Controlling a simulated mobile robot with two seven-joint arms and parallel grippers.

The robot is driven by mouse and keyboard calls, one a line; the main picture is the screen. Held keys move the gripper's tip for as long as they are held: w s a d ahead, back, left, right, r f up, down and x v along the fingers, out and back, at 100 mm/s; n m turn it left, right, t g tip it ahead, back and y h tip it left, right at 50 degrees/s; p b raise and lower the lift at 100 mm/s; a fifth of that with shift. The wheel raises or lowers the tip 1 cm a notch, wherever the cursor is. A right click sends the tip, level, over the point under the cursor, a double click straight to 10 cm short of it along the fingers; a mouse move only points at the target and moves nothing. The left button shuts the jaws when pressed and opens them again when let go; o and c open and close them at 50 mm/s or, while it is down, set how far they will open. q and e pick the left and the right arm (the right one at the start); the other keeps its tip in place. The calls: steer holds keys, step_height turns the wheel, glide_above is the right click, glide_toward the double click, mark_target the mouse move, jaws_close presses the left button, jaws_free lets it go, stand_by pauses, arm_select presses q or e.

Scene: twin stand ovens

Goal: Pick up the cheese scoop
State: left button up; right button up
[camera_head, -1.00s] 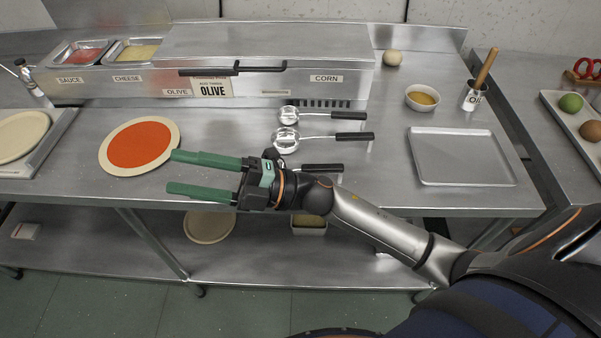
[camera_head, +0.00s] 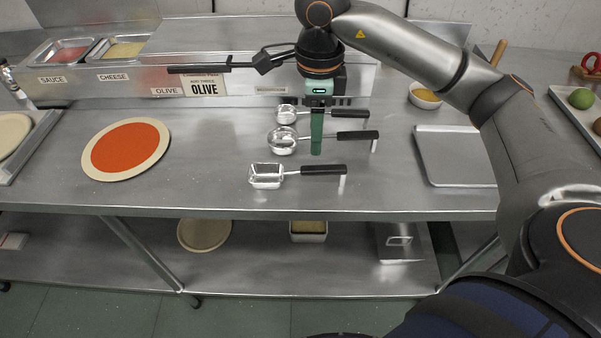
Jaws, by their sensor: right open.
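Three metal scoops with black handles lie in a row on the steel counter. The far one (camera_head: 286,114) has a small round bowl. The middle one (camera_head: 283,141) has a larger round bowl. The near one (camera_head: 266,176) has a rectangular bowl. No label shows which is the cheese scoop. My right gripper (camera_head: 316,150) points down over the row, open. Its green fingers line up in this view, so the gap is hidden. They cross in front of the middle scoop's shaft; I cannot tell whether they touch it. My left gripper is not in view.
A topping station (camera_head: 130,82) with sauce and cheese bins stands at the back. A sauced pizza base (camera_head: 127,148) lies left. A metal tray (camera_head: 450,158) and a bowl (camera_head: 424,97) are right, partly behind my arm. The counter's front strip is clear.

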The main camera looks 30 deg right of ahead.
mark_target(314, 168)
step_height(314, 168, down, 12)
steer(key=shift+p, duration=0.55)
steer(key=shift+c, duration=0.3)
jaws_close()
stand_by(0.3)
